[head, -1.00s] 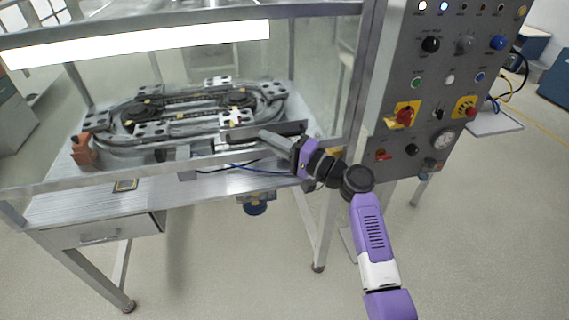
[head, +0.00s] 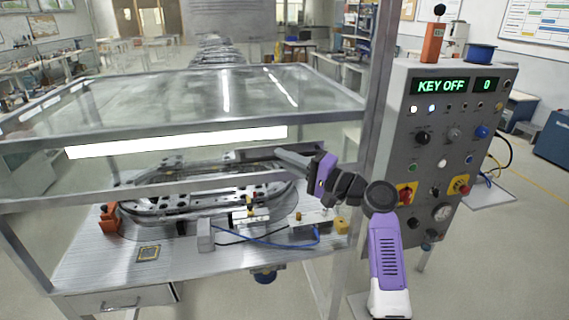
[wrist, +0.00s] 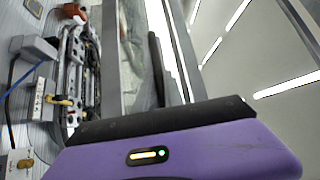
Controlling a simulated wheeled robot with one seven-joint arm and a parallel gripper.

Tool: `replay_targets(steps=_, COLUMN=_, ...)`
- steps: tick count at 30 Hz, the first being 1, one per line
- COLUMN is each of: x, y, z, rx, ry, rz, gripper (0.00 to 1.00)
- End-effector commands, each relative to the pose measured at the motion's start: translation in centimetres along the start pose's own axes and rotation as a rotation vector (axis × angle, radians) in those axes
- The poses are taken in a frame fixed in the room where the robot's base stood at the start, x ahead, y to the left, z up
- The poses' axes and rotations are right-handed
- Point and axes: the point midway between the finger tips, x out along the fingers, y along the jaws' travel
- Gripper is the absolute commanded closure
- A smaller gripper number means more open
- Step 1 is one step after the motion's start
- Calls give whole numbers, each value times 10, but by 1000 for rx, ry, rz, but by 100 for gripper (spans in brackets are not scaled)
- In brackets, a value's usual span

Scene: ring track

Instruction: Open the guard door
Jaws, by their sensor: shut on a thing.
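The guard door is a clear panel in a grey metal frame; its lower rail (head: 150,189) crosses the front of the bench enclosure. The rail stands well above the bench top, with an open gap beneath it. A dark bar handle (head: 250,154) shows near the door's right end. My gripper (head: 284,154) reaches in from the right and is shut on this handle; the jaws hide part of it. In the wrist view, the door frame (wrist: 110,60) runs up the picture beyond my purple gripper body. The exact contact is hard to see there.
The ring track (head: 185,203) lies on the bench behind the rail. A grey control panel (head: 437,150) reading "KEY OFF" stands close on the right, beside an upright post (head: 375,100). A drawer (head: 125,300) is below the bench top.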

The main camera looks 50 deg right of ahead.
Motion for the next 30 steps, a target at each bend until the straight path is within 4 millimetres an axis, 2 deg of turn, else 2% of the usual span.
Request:
replay_targets(steps=8, x=0, y=-2, z=-1, rx=-2, ry=2, rz=-4, gripper=100)
replay_targets(steps=9, x=0, y=-2, z=-1, rx=-2, ry=2, rz=-4, gripper=86)
replay_targets(steps=12, x=0, y=-2, z=0, rx=-1, ry=2, rz=-3, gripper=66)
replay_targets(steps=23, x=-3, y=0, z=0, rx=-1, ry=2, rz=-2, gripper=66)
replay_targets(steps=26, x=-12, y=1, z=-1, rx=-1, ry=4, rz=-2, gripper=66)
replay_targets(steps=30, x=-35, y=3, z=-1, rx=-2, ry=4, rz=-2, gripper=66)
